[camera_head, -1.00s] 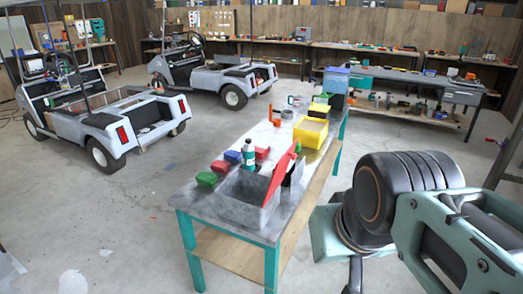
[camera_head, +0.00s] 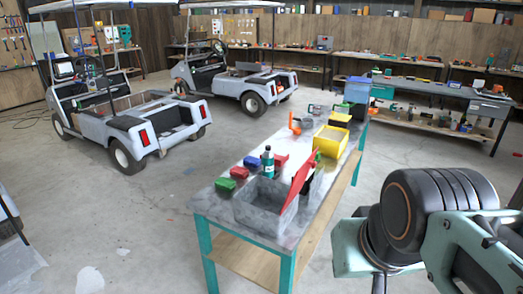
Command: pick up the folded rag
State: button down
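I cannot make out a folded rag for certain in the head view. Small red (camera_head: 281,160) and green (camera_head: 225,185) items lie on the near workbench (camera_head: 222,208), too small to tell whether any is cloth. My arm's dark joint and pale green links fill the lower right, to the right of that bench. My gripper's fingers are not in view.
On the near bench are a grey bin (camera_head: 262,212) with a red panel leaning up, a bottle (camera_head: 268,162) and a yellow bin (camera_head: 331,140). Two golf carts (camera_head: 160,122) (camera_head: 255,88) stand at left and behind. Open concrete floor (camera_head: 135,220) lies left of the bench.

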aim_at(252, 162)
jog(key=i+j+u, duration=0.3)
jog(key=j+u, duration=0.2)
jog(key=i+j+u, duration=0.3)
jog(key=u, duration=0.15)
jog(key=i+j+u, duration=0.15)
jog(key=i+u, duration=0.35)
jog(key=i+j+u, duration=0.2)
jog(key=i, duration=0.3)
jog(key=i+u, duration=0.2)
jog(key=i, duration=0.25)
jog(key=i+z, duration=0.35)
jog(key=i, duration=0.15)
jog(key=i+z, duration=0.3)
jog(key=i, duration=0.2)
jog(key=i+z, duration=0.4)
jog(key=i+j+z, duration=0.1)
jog(key=i+z, duration=0.25)
jog(key=i, duration=0.2)
jog(key=i+z, duration=0.35)
jog(key=z, duration=0.15)
jog(key=i+z, duration=0.45)
jog(key=k+j, duration=0.05)
